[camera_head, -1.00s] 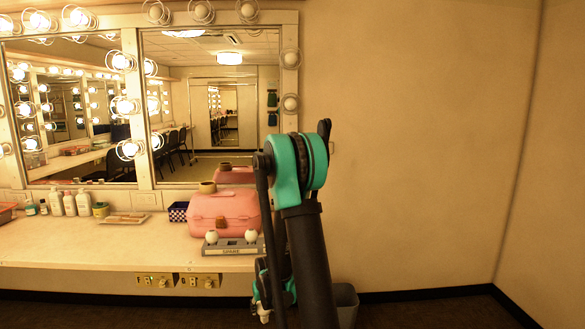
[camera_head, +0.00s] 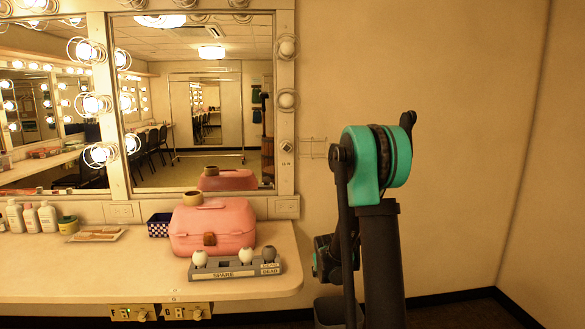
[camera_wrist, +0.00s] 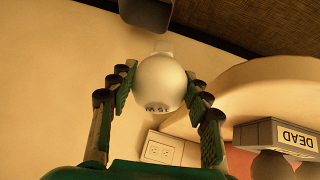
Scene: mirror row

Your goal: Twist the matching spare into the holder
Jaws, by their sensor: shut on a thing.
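In the wrist view my gripper (camera_wrist: 160,84) is shut on a white round bulb (camera_wrist: 162,80), with its fingers on both sides of the globe. Dark print that looks like "15 W" shows on the bulb, upside down. In the head view an empty holder (camera_head: 287,147) sits low on the mirror's right frame, below two unlit bulbs (camera_head: 287,99). The tray marked SPARE (camera_head: 223,274) holds two white bulbs (camera_head: 246,256), and a dark bulb (camera_head: 269,253) stands in its DEAD part. My gripper is not clearly seen in the head view.
A pink case (camera_head: 212,228) stands behind the tray on the white counter (camera_head: 120,270). Wall outlets (camera_wrist: 163,149) show in the wrist view. A grey bin (camera_head: 328,313) stands on the floor beside the counter. The wall to the right is bare.

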